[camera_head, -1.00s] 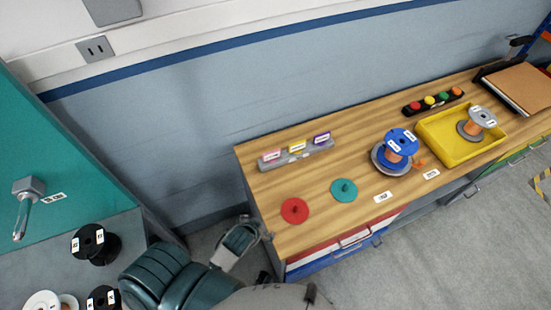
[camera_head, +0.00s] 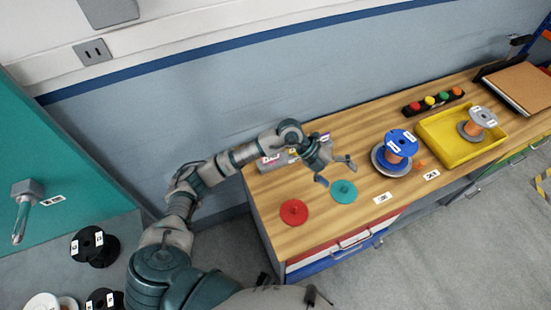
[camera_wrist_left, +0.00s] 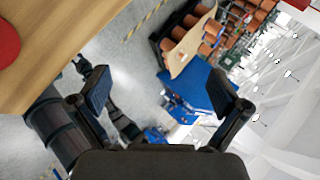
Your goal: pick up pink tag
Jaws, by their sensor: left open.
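The pink tag (camera_head: 270,161) stands at the left end of a grey holder (camera_head: 280,163) near the back left edge of the wooden bench. My left forearm partly covers the holder and the tags on it. My left gripper (camera_head: 336,171) is open and empty above the bench, to the right of the holder, with its fingers spread near the teal disc. Its open fingers also show in the left wrist view (camera_wrist_left: 160,92), with nothing between them. The pink tag does not show in that view. My right gripper is not seen clearly in any view.
A red disc (camera_head: 294,212) and a teal disc (camera_head: 343,191) lie on the bench (camera_head: 330,222). To the right are a blue spool (camera_head: 401,143), a yellow tray (camera_head: 440,137) and a black strip with coloured knobs (camera_head: 411,107). The wall runs close behind the bench.

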